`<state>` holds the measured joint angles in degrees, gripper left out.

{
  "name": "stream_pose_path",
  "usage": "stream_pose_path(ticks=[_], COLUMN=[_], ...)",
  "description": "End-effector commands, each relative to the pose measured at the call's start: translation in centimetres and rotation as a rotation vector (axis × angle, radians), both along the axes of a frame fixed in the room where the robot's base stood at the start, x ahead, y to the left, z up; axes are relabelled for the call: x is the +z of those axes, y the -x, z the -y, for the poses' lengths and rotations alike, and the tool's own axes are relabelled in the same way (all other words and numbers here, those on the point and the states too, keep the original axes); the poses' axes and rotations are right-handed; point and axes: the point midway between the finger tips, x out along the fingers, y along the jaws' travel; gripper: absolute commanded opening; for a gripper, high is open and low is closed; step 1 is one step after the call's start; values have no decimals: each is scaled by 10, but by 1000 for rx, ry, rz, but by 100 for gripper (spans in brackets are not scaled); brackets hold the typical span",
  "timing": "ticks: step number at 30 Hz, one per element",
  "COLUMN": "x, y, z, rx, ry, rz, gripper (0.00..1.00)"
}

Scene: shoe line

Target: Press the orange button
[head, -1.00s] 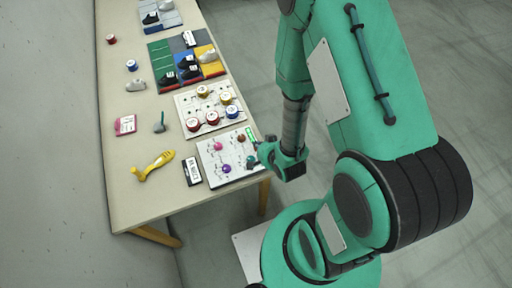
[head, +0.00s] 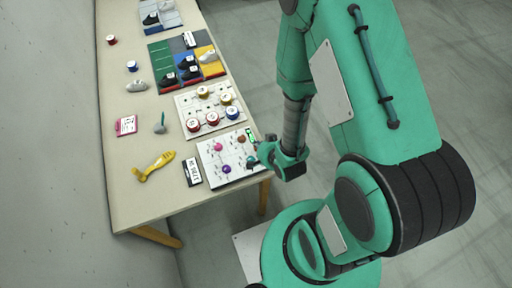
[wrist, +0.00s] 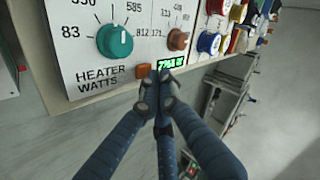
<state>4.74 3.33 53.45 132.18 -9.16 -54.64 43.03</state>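The orange button (wrist: 143,71) is a small block on the white panel (wrist: 75,50), beside the green lit display (wrist: 172,62) and below the teal knob (wrist: 115,41). My gripper (wrist: 158,78) has its fingertips together with nothing between them. They are just right of the button and over the panel edge near the display. Whether they touch the panel cannot be told. In the head view my gripper (head: 262,152) is at the right edge of the panel (head: 213,160). I cannot make out the button there.
A brown knob (wrist: 178,39) is close to the display. Another board (head: 188,108) with several spools lies behind the panel. A black label plate (head: 192,172) and a yellow tool (head: 156,166) lie to the left. Floor is open to the right of the table.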

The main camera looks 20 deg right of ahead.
Motion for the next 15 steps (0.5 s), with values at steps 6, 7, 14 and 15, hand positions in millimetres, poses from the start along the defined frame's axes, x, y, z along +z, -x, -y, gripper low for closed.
stream_pose_path(ticks=[6,7,14,15], x=[11,13,31,33], y=[0,-1,0,0], z=[0,0,0,0], rx=[0,0,0,-1], ry=[0,0,0,0], rz=[1,1,0,1], gripper=[0,0,0,0])
